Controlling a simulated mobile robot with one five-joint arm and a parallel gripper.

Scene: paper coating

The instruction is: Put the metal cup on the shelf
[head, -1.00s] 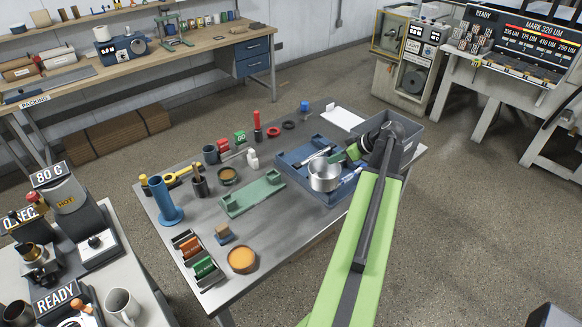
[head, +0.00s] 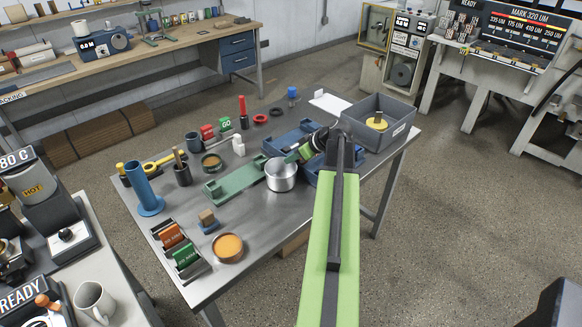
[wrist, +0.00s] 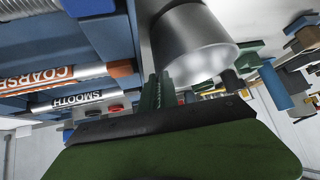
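The metal cup (head: 281,177) is silver and open-topped, upright in the head view, between the green tray and the blue tray. My gripper (head: 299,156) reaches it from the right. In the wrist view, the green fingers (wrist: 157,92) are together at the side of the cup (wrist: 195,50), and it appears held by its wall; the exact contact is partly hidden. I cannot tell whether the cup clears the tabletop.
The blue tray (head: 322,182) and grey bin (head: 372,137) lie beside my arm. The green tray (head: 222,190), blue cylinder (head: 148,203) and orange-filled dish (head: 228,247) stand left. The wooden bench (head: 185,45) is across open floor (head: 210,90). A white mug (head: 94,302) stands lower left.

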